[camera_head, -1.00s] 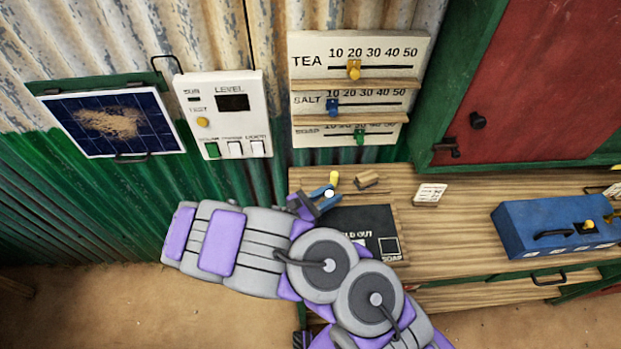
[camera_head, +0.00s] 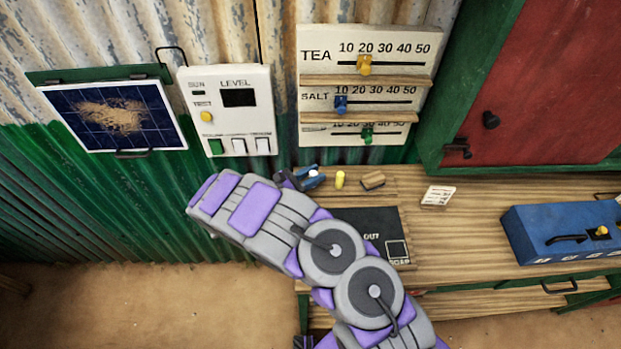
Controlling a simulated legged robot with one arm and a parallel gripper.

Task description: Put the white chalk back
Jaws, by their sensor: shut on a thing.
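The white chalk (camera_head: 313,173) shows as a small white tip between the blue fingers of my gripper (camera_head: 312,178). My gripper is shut on it, above the back left part of the wooden counter, just left of a yellow chalk (camera_head: 340,179). The yellow chalk stands upright on the counter. I cannot tell whether the white chalk touches the counter. A dark chalkboard (camera_head: 372,226) lies on the counter, its left part hidden by my arm.
A wooden block (camera_head: 373,181), perhaps an eraser, lies right of the yellow chalk. A small card (camera_head: 438,196) and a blue box (camera_head: 565,232) stand farther right on the counter (camera_head: 465,225). A slider board (camera_head: 362,85) and white level panel (camera_head: 230,112) are on the wall behind.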

